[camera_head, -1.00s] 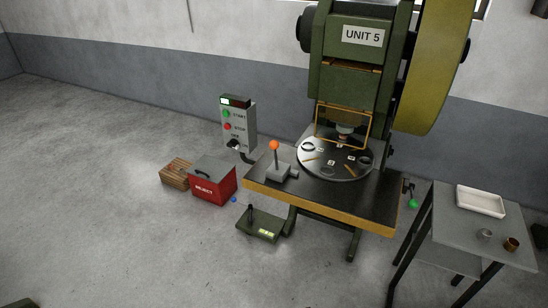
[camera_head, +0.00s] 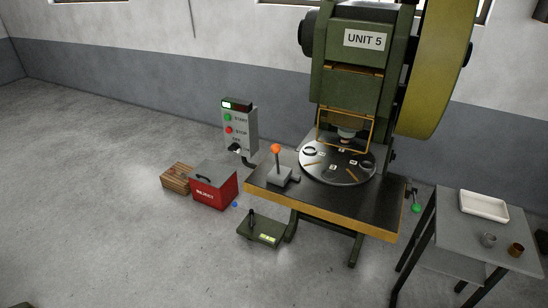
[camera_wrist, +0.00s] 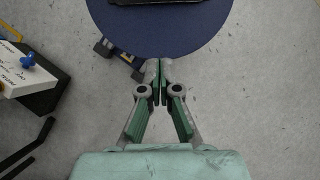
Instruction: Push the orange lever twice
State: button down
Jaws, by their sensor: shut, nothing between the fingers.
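The orange lever (camera_head: 276,149) has an orange ball on a thin dark stem. It stands nearly upright on a small grey box (camera_head: 279,176) at the left end of the press table (camera_head: 330,204) in the head view. My gripper (camera_wrist: 160,64) shows only in the wrist view, with its fingertips together and nothing held. The lever is not visible in the wrist view, so I cannot tell the distance between it and my gripper.
A green press marked UNIT 5 (camera_head: 360,85) carries a round dial plate (camera_head: 338,172). A control panel (camera_head: 240,125), a red reject box (camera_head: 213,190) and a foot pedal (camera_head: 262,229) stand left of it. A grey side table (camera_head: 477,228) stands right. Open floor lies in front.

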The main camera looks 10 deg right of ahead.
jog(key=w+d+n+t+h+b, duration=0.15)
jog(key=w+t+b, duration=0.4)
jog(key=w, duration=1.85)
jog(key=w+d+r+n+t+b, duration=0.1)
jog(key=w+r+t, duration=0.25)
jog(key=w, duration=0.55)
jog(key=w+d+r+n+t+b, duration=0.1)
jog(key=w+r+t, duration=0.2)
jog(key=w+r, duration=0.35)
jog(key=w+a+r+n+t+b, duration=0.25)
jog(key=w+r+t, duration=0.45)
jog(key=w+r, duration=0.85)
jog(key=w+a+r+n+t+y, duration=0.2)
jog(key=w+r+n+t, duration=0.1)
jog(key=r, duration=0.3)
jog(key=w+a+r+n+t+y, duration=0.1)
jog(key=w+a+r+n+t, duration=0.1)
jog(key=r, duration=0.4)
jog(key=shift+w+r+n+t+y, duration=0.25)
jog(key=shift+w+n+t+y, duration=0.15)
jog(key=shift+n, duration=0.5)
jog(key=shift+a, duration=0.1)
